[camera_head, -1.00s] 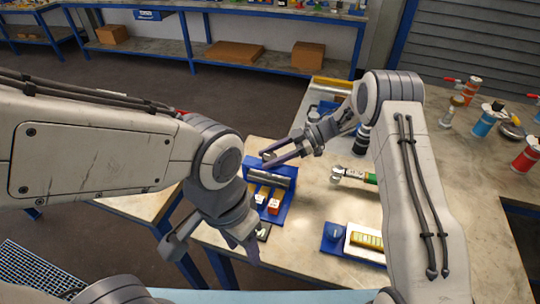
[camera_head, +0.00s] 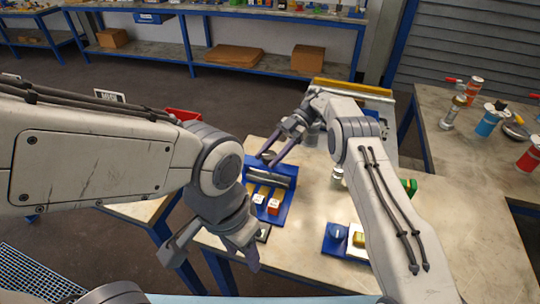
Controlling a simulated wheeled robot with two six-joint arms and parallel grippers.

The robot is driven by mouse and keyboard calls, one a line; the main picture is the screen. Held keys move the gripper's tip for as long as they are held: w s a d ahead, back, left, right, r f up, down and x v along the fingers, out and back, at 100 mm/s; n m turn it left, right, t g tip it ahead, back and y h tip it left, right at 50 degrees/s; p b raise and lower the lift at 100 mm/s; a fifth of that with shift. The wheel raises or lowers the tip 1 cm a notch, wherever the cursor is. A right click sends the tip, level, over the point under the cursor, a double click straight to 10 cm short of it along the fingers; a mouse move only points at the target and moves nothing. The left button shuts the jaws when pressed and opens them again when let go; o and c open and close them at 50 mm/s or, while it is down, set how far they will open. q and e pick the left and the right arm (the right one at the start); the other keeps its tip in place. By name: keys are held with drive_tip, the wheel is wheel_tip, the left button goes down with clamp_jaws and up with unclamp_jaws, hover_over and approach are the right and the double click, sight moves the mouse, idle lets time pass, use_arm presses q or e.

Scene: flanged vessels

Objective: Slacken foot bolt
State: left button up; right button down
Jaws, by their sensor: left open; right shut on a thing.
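My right gripper (camera_head: 272,152) is over the far edge of a blue tray (camera_head: 284,213) on the table. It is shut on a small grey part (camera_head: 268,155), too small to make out. In the tray lies a grey cylinder (camera_head: 272,174), with small blocks with white and orange ends (camera_head: 274,205) in front of it. My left gripper (camera_head: 212,258) is open and empty, left of and nearer than the tray. A foot bolt cannot be made out. A tool with a grey head (camera_head: 337,178) and green handle (camera_head: 410,187) is partly hidden behind my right arm.
A second blue tray (camera_head: 333,244) with a yellow part (camera_head: 359,240) is at the front, partly behind my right arm. A blue canister (camera_head: 488,120) and red canister (camera_head: 531,155) stand on the right bench. The table (camera_head: 310,200) is bare between the trays.

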sight(270, 155)
idle(0.6)
drive_tip(key=shift+c, duration=1.5)
unclamp_jaws()
drive_tip(key=shift+r, duration=0.15)
wheel_tip(270, 155, up, 4)
drive_tip(key=p, duration=0.4)
drive_tip(key=shift+s+d+r, duration=0.1)
drive_tip(key=shift+r, duration=0.15)
drive_tip(key=s+d+r+b, duration=0.2)
drive_tip(key=s+d+r, duration=0.4)
drive_tip(key=d, duration=0.3)
drive_tip(key=shift+d+r+b, duration=0.15)
drive_tip(key=shift+d+b, duration=0.15)
drive_tip(key=shift+d, duration=0.1)
